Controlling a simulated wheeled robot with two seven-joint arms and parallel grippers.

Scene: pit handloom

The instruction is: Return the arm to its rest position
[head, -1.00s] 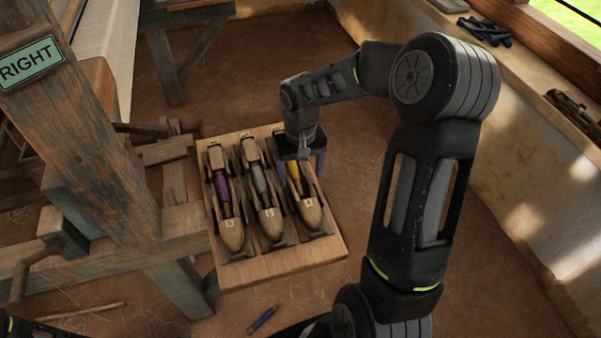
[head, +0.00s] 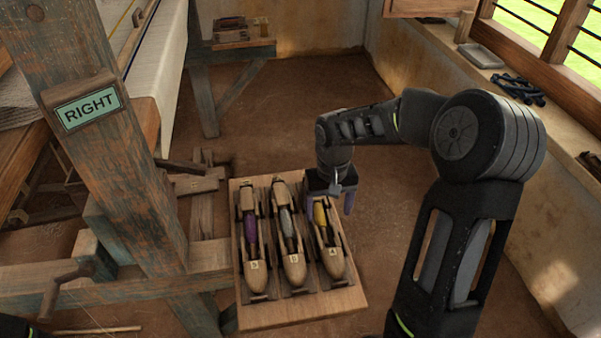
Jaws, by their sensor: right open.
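My right arm comes in from the right and bends down over the far right part of a wooden shuttle tray (head: 347,309). My right gripper (head: 332,203) is open, its two purple-grey fingers apart. It is empty, above and beside the far end of the shuttle with yellow yarn (head: 332,259). That shuttle lies in the tray's right slot. A shuttle with grey yarn (head: 291,254) lies in the middle slot and one with purple yarn (head: 254,261) in the left slot. My left gripper is not in view.
A loom post (head: 125,175) with a green RIGHT sign (head: 88,108) stands to the left, with a crank (head: 62,285) below it. A window sill (head: 480,75) with dark tools (head: 518,88) runs along the right wall.

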